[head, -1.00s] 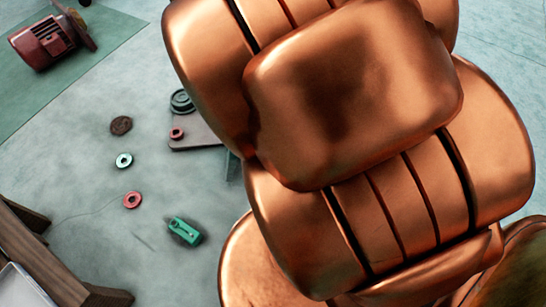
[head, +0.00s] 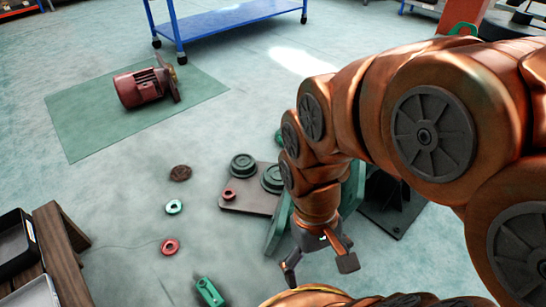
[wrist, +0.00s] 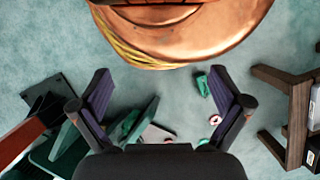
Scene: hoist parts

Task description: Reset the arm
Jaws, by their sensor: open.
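My gripper (head: 319,266) hangs at the end of my copper-coloured arm, right of centre in the head view, fingers pointing down. Its two fingers are spread with nothing between them. In the wrist view the gripper (wrist: 160,78) also shows both dark fingers wide apart, with bare floor and part of my copper body beyond them. A brown plate (head: 245,208) with dark round parts lies left of my arm. A green block (head: 209,291) lies on the floor to the lower left of the gripper; it also shows in the wrist view (wrist: 203,86).
A red motor (head: 140,88) lies on a green mat (head: 85,125). A blue cart (head: 230,20) stands behind. A wooden stand (head: 62,255) is at left. A dark base plate (head: 392,208) sits behind my arm.

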